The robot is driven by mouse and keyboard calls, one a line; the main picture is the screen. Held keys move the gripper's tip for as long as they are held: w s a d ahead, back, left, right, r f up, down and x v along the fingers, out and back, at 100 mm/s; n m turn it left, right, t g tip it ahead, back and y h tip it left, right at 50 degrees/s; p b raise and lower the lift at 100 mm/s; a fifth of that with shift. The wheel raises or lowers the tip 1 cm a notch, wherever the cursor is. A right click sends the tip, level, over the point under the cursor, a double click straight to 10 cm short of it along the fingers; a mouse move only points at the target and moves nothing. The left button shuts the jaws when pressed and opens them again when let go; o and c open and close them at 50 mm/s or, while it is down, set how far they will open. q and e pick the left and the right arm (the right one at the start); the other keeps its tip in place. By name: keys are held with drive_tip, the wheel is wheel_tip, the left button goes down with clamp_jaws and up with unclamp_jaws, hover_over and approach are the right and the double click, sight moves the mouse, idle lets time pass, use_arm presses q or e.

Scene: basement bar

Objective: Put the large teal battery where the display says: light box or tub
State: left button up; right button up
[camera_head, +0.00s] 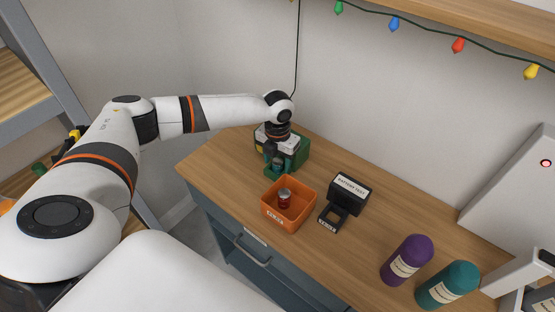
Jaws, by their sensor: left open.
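My left gripper (277,158) points down at the green box (297,160) at the back left of the counter and is open. A small teal cylinder, apparently the teal battery (278,164), shows low at the gripper, in or at the front of the green box; the fingers partly hide it, and I cannot tell its exact seating. The orange tub (270,217) stands just in front and holds a red battery (284,198) with a grey top. The black battery tester (350,193) stands right of the tub; its label reads "BATTERY TEST", and I can read no result on it.
A purple bottle (407,260) and a teal bottle (447,285) are at the front right of the wooden counter (355,262). A white panel (515,190) with a red light stands at the right. The counter between tester and bottles is clear.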

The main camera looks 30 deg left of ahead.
use_arm(q)
wheel_tip(320, 180, up, 12)
drive_tip(key=b, duration=0.2)
drive_tip(key=shift+f, duration=0.1)
idle(0.5)
